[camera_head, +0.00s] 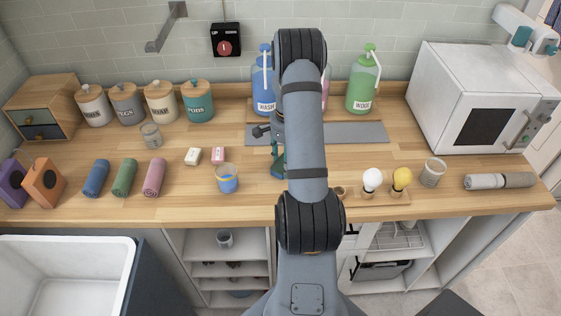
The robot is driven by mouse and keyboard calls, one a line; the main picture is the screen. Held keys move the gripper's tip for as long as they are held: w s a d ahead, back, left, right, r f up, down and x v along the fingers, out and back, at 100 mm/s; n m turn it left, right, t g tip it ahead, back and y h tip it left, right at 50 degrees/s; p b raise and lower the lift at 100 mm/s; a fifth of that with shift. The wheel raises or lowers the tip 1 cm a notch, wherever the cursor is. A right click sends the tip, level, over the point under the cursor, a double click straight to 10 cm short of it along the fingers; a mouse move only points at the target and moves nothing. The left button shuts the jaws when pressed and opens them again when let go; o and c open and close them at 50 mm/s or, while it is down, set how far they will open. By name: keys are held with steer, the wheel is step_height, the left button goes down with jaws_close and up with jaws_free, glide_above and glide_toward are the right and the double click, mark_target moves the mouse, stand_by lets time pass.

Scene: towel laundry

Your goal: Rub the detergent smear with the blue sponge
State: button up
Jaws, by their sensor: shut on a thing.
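My gripper (277,151) is down near the worktop, left of my forearm, and mostly hidden behind it. Its visible edge is dark teal, and the fingertips are hard to make out. It is shut on a small blue thing at its lower end, seemingly the blue sponge (278,174), low over or on the wood; contact is unclear. I cannot make out the detergent smear; my arm covers part of the worktop there.
A glass cup with blue contents (228,184) stands just left of my gripper. Behind are a blue wash bottle (263,92) and grey mat (355,133). Bulb-like items (372,179) stand right.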

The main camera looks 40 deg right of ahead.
mark_target(275, 164)
steer(key=shift+s+d+f+b, duration=0.15)
steer(key=shift+f+b, duration=0.2)
steer(key=shift+b, duration=0.1)
steer(key=shift+w+a+r, duration=0.2)
steer(key=shift+w+a, duration=0.2)
steer(key=shift+a, duration=0.05)
steer(key=shift+w+a+r, duration=0.15)
steer(key=shift+w+a, duration=0.25)
steer(key=shift+a, duration=0.05)
steer(key=shift+w+a+f, duration=0.15)
steer(key=shift+w+a, duration=0.4)
steer(key=shift+a, duration=0.1)
steer(key=shift+w+a+b, duration=0.35)
steer(key=shift+w+a, duration=0.65)
steer(key=shift+a, duration=0.1)
steer(key=shift+w+a, duration=1)
steer(key=shift+a, duration=0.1)
steer(key=r, duration=0.2)
steer(key=r+p, duration=0.1)
steer(key=shift+w+a, duration=0.3)
steer(key=shift+w, duration=0.05)
steer(key=shift+s+r+p, duration=0.2)
steer(key=shift+r+p, duration=0.3)
steer(key=shift+r, duration=0.25)
steer(key=shift+r+p, duration=1.35)
steer(key=shift+r, duration=0.6)
steer(key=shift+d, duration=0.1)
